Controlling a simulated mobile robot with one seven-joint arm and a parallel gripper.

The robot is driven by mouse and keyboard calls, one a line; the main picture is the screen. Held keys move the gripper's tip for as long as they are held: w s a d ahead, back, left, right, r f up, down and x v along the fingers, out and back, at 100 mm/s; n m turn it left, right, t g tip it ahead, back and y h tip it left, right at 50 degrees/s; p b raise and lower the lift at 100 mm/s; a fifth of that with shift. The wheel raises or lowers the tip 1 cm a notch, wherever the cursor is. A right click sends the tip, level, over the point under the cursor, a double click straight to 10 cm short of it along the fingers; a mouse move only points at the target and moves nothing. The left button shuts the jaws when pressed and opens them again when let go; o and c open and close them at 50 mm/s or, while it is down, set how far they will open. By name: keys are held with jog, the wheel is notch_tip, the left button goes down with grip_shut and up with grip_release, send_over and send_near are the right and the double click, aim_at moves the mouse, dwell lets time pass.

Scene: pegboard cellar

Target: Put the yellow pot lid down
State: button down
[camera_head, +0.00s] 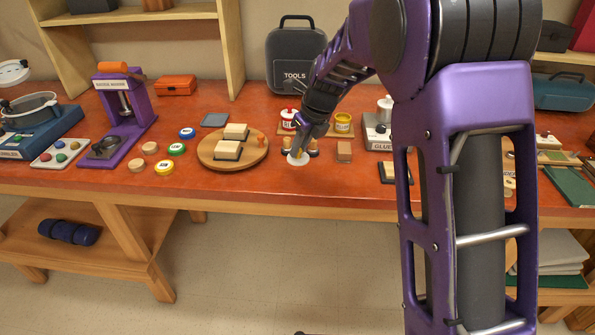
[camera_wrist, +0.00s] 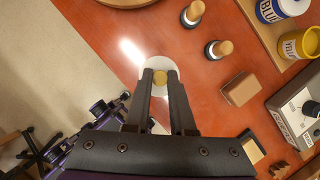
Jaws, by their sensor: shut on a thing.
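The yellow pot lid is a white disc with a yellow knob (camera_wrist: 160,76); in the head view its white rim (camera_head: 298,159) shows low over the red-brown bench top. My gripper (camera_head: 301,149) is shut on the knob, its two dark fingers either side of it in the wrist view (camera_wrist: 160,82). I cannot tell whether the lid touches the bench. The yellow pot (camera_head: 343,123) stands farther back on a wooden tray, with yellow showing at its top; it also shows in the wrist view (camera_wrist: 299,45).
Two wooden-knobbed stampers (camera_wrist: 219,49) stand just behind the lid. A brown block (camera_head: 344,151) stands to the right. A round board (camera_head: 204,150) bearing two blocks is to the left. The bench's front edge is close; bare bench lies around the lid.

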aim_at(302, 160)
jog(key=shift+f+b, duration=0.35)
jog(key=shift+f, duration=2.7)
jog(key=shift+f, duration=0.1)
jog(key=c, duration=0.8)
grip_release()
jog(key=shift+o, duration=0.2)
jog(key=p+v, duration=0.1)
jog(key=v, duration=1.1)
